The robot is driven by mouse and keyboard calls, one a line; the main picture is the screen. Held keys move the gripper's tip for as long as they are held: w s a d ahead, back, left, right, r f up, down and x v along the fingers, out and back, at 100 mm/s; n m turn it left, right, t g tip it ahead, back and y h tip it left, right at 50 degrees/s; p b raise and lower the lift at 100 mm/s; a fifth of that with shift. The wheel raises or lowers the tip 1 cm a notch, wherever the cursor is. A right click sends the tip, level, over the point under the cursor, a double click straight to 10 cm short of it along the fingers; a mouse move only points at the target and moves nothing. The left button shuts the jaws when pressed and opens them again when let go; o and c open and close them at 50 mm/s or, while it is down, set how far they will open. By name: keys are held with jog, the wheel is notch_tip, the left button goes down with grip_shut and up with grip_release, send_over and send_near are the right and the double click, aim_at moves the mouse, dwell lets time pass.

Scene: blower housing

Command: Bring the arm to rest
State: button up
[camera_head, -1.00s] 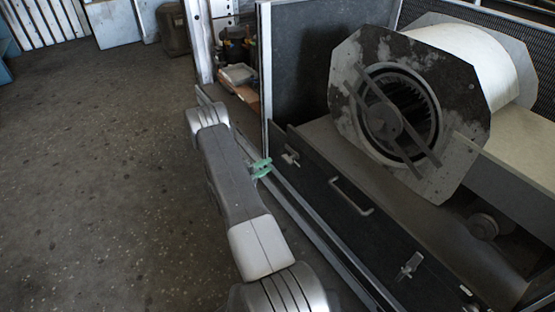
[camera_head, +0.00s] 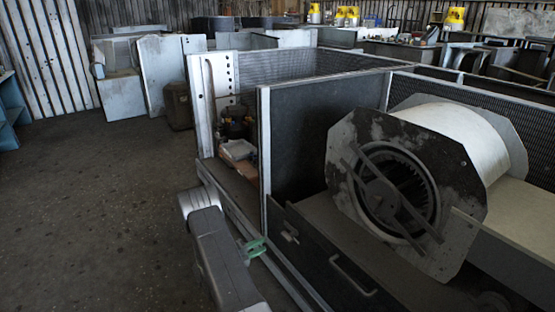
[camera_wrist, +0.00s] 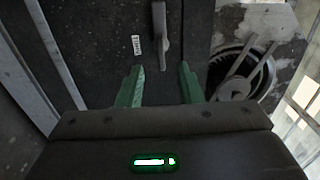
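My gripper (camera_wrist: 159,86) shows in the wrist view with two green fingers spread apart and nothing between them. In the head view only a green fingertip part of my gripper (camera_head: 255,247) shows beside my arm, close to the outer side of the housing frame. My arm reaches up from the bottom of the head view, left of the housing. In the wrist view the fingers point toward a dark panel (camera_wrist: 100,25) with a handle (camera_wrist: 160,30) and a small white label. I cannot tell how far the fingertips are from the panel.
The blower (camera_head: 395,190), with a round fan opening and white drum, sits in the open housing on the right. A lowered dark panel with a handle (camera_head: 352,275) lies along its front. Sheet-metal panels (camera_head: 165,70) stand at the back left. The floor (camera_head: 80,210) at left is clear.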

aim_at(282, 235)
jog(key=b+x, duration=0.2)
jog(key=x, duration=0.9)
jog(key=shift+w+d, duration=0.15)
jog(key=shift+d, duration=0.1)
jog(key=shift+a, duration=0.1)
jog(key=p+v, duration=0.3)
jog(key=v, duration=1.1)
jog(key=b+x, duration=0.3)
jog(key=x, duration=1.1)
jog(key=shift+d+f, duration=0.1)
jog(key=shift+d, duration=0.2)
jog(key=shift+a+r+m, duration=0.25)
jog(key=shift+m, duration=0.55)
jog(key=m, duration=0.4)
jog(key=shift+d+r+m+b, duration=0.1)
jog(key=shift+r+m+b, duration=0.2)
